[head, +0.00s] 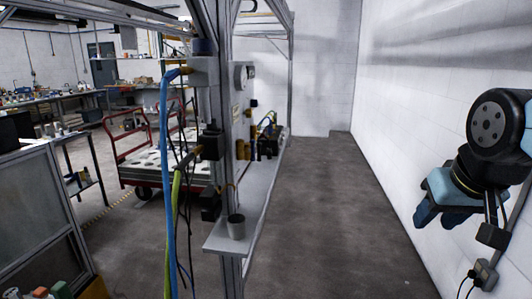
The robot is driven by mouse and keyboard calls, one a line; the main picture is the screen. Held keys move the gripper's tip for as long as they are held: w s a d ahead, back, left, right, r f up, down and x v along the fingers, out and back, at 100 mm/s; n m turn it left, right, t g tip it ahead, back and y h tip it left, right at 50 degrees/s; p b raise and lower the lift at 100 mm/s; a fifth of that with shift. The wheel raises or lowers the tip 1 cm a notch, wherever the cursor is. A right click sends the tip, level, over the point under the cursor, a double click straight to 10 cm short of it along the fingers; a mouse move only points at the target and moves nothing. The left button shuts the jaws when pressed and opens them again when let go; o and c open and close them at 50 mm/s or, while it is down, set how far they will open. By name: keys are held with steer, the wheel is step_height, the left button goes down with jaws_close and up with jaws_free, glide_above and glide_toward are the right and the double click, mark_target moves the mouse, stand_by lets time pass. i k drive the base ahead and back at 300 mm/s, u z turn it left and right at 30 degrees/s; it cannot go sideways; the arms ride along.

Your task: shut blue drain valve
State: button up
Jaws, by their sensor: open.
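I cannot make out a blue drain valve for certain in the head view. A blue hose (168,190) hangs down the near side of a metal frame from a brass-coloured fitting (180,74) at a grey box. A small dark blue cylinder (203,46) sits above that box; what it is I cannot tell. My gripper (436,213), at the end of my black and light blue arm at the right, appears as two blue finger-like parts. It is open with nothing visible in it, far to the right of the frame and apart from it.
The metal frame (232,130) carries a panel and a narrow shelf with a grey cup (236,227). Green and black lines hang there. Red-framed carts (115,150) stand behind. A white wall (440,90) bounds the right. The floor (335,220) between frame and wall is clear.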

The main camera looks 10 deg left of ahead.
mark_target(252, 141)
steer(key=u, duration=0.15)
steer(key=i, duration=0.9)
steer(key=z, duration=0.1)
